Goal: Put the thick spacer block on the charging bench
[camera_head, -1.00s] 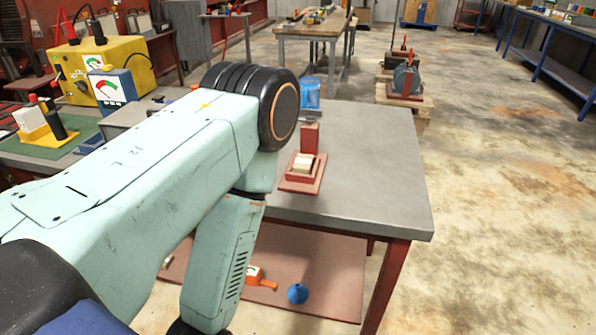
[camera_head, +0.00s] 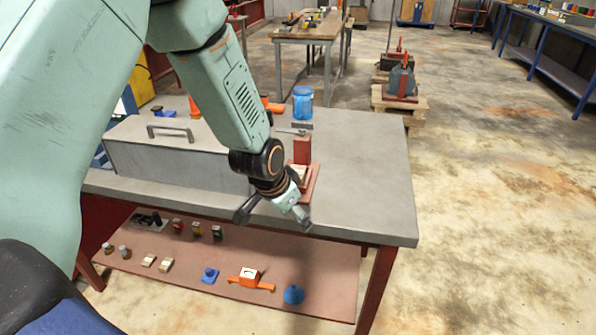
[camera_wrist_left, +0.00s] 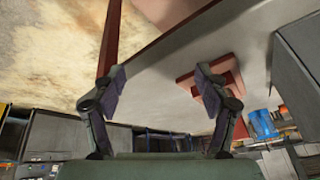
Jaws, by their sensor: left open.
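My left gripper (camera_head: 274,217) is open and empty above the front edge of the grey-topped bench (camera_head: 360,190). In the left wrist view the two fingers of my left gripper (camera_wrist_left: 160,86) stand wide apart, with nothing between them. Two small cream blocks (camera_head: 166,264) lie on the lower shelf; I cannot tell whether either is the thick spacer block. A red stand (camera_head: 302,150) on the bench has a cream piece on its base, now mostly hidden behind the gripper. I cannot tell which table is the charging bench. My right gripper is not in view.
The reddish lower shelf (camera_head: 220,287) also holds an orange-handled item (camera_head: 250,280), a blue ball-like item (camera_head: 293,294) and several small parts. A long grey box (camera_head: 180,160) and a blue jar (camera_head: 302,103) stand on the bench.

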